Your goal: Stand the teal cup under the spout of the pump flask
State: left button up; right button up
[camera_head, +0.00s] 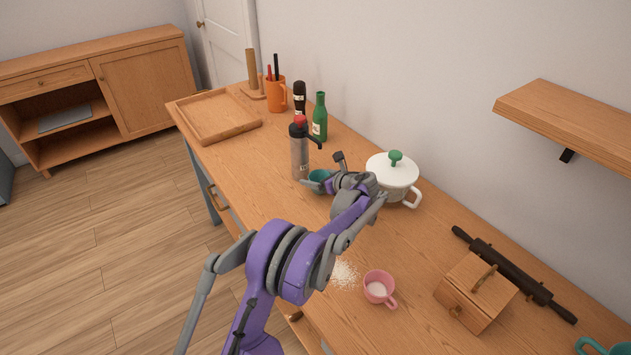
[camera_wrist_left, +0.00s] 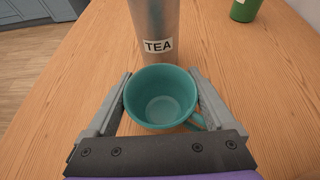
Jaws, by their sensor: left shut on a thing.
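The pump flask (camera_head: 299,158) stands upright on the wooden counter, a grey cylinder with a red top and a dark spout pointing right. Its lower body with a TEA label shows in the wrist view (camera_wrist_left: 155,30). The teal cup (camera_wrist_left: 160,98) is upright and looks empty, just in front of the flask, its handle toward the lower right. My left gripper (camera_wrist_left: 160,82) has one finger on each side of the cup and is shut on it. In the head view the cup (camera_head: 317,177) is partly hidden by my wrist. I cannot tell whether it touches the counter. My right gripper is not in view.
A green bottle (camera_head: 320,118) and a dark bottle (camera_head: 299,98) stand behind the flask. A white pot (camera_head: 391,172) is right of my wrist. A pink cup (camera_head: 377,290) is nearer, beside spilled white grains (camera_head: 344,273). The counter left of the flask is clear.

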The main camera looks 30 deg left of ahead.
pick_arm(q)
jog(key=shift+w, duration=0.1)
jog(key=o, duration=1.2)
jog(key=shift+c, duration=0.2)
jog(key=shift+r, duration=0.1)
jog(key=shift+r+p, duration=0.5)
jog(key=shift+r, duration=1.2)
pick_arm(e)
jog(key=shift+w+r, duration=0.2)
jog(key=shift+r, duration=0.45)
pick_arm(q)
jog(key=shift+s+d+f, duration=0.1)
jog(key=shift+s+d, duration=0.1)
jog(key=shift+d, duration=0.45)
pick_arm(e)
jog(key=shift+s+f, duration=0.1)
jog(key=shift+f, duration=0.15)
pick_arm(q)
jog(key=shift+s+d+b, duration=0.25)
jog(key=shift+s+d, duration=0.1)
jog(key=shift+d, duration=0.7)
jog(key=shift+s+d+b, duration=0.25)
jog(key=shift+s+d, duration=0.15)
jog(key=shift+d, duration=0.7)
jog(key=shift+s+d+b, duration=0.25)
jog(key=shift+s+d, duration=0.1)
jog(key=shift+d, duration=0.7)
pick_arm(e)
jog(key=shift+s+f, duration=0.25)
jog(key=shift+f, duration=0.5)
